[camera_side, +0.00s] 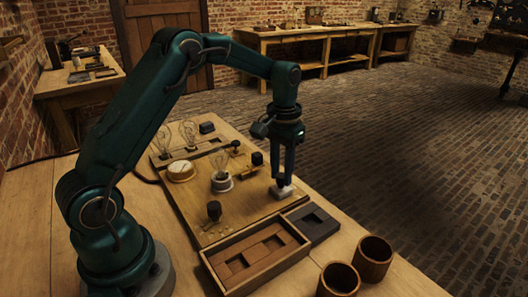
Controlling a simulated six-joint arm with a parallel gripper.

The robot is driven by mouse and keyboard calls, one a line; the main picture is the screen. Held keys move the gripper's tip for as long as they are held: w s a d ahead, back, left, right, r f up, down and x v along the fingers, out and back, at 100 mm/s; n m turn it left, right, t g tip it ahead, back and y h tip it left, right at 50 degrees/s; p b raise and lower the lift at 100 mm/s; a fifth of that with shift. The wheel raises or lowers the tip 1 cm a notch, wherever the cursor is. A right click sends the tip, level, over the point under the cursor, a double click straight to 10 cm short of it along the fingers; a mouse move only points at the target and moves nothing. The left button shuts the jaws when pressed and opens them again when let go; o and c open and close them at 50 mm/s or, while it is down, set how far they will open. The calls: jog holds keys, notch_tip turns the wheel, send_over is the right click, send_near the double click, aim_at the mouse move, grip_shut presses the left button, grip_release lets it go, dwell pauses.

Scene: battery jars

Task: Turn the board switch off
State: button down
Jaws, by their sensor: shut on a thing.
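The wooden board (240,208) lies on the table in the middle of the side view. My gripper (282,182) points straight down over the board's right edge. Its fingers are closed on the board switch, whose pale base (282,192) shows just beneath the fingertips. The fingers cover the switch's lever, so I cannot tell which way it is set. A bulb (221,164) stands upright on a pale round base in the board's middle. A round pale-faced gauge (181,170) sits to its left. I cannot tell whether the bulb is lit.
A wooden tray (256,262) with brown blocks lies at the board's front edge, and a dark tray (312,225) is beside it. Two brown cups (373,259) stand front right.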

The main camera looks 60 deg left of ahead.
aim_at(282, 175)
jog(key=c, duration=0.6)
grip_release()
jog(key=shift+r, duration=2.6)
